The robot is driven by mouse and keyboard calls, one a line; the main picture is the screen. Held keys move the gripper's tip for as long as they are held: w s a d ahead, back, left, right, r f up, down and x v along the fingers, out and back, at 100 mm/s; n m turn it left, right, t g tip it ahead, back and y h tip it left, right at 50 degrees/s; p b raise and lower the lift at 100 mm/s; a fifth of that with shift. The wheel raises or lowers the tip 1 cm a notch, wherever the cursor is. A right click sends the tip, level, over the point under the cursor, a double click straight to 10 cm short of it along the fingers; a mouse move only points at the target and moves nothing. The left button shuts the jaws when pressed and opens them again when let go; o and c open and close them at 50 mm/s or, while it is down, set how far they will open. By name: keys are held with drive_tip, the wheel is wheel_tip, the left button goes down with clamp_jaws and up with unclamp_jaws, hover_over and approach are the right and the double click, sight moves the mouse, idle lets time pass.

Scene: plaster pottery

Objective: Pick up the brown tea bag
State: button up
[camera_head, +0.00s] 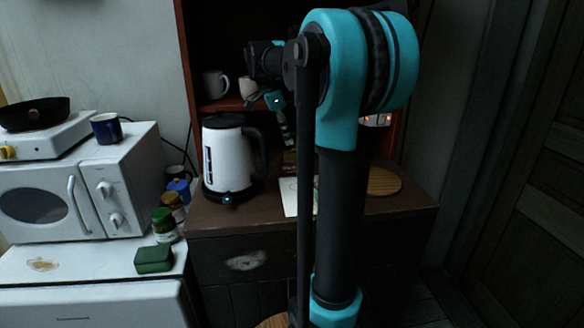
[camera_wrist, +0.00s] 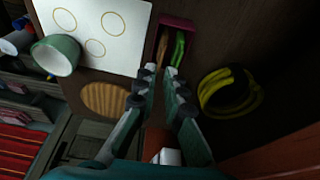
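In the wrist view a small dark-pink open box (camera_wrist: 190,24) stands on the brown surface just beyond my fingertips. It holds a narrow brown packet (camera_wrist: 163,46), which looks like the brown tea bag, on the left and a green packet (camera_wrist: 179,48) on the right. My gripper (camera_wrist: 159,82) points at the box, its two fingers apart with a narrow gap and nothing seen between the tips. In the head view my gripper (camera_head: 285,128) hangs over the back of the brown cabinet, partly hidden by my arm. I cannot make out the tea bag there.
A white sheet with rings (camera_wrist: 122,50), a green-and-white cup (camera_wrist: 57,55) and a round wooden board (camera_wrist: 103,100) lie left of the fingers. A dark round thing with yellow bands (camera_wrist: 230,92) is right. A white kettle (camera_head: 228,160) stands on the cabinet (camera_head: 225,218), left of my arm.

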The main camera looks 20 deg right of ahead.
sight(292, 154)
drive_tip(key=shift+x, duration=2.7)
drive_tip(key=shift+w+a, duration=0.15)
clamp_jaws()
